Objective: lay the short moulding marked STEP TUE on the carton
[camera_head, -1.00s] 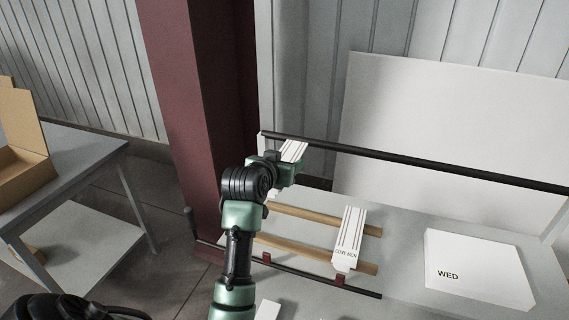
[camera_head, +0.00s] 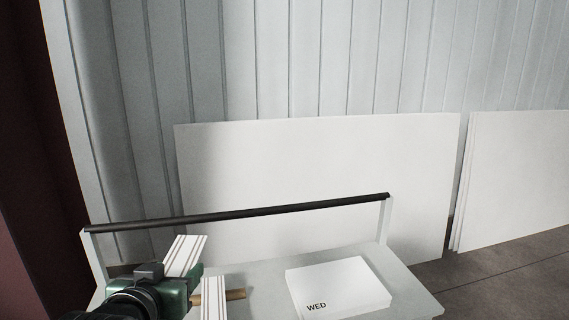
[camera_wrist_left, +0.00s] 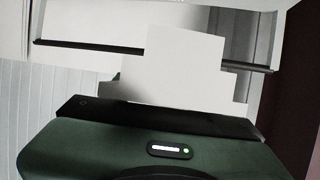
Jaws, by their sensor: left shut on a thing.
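In the left wrist view the held moulding (camera_wrist_left: 185,65) is a pale stepped shape beyond the gripper body. No marking on it is readable. A flat white box marked WED (camera_head: 345,278) lies on the table to the right. No brown carton is in view now. My right gripper is not in view.
A black rail (camera_head: 240,214) runs above the back of the grey table (camera_head: 255,276). Large white boards (camera_head: 320,175) lean behind. Bare tabletop lies between the strip and the WED box.

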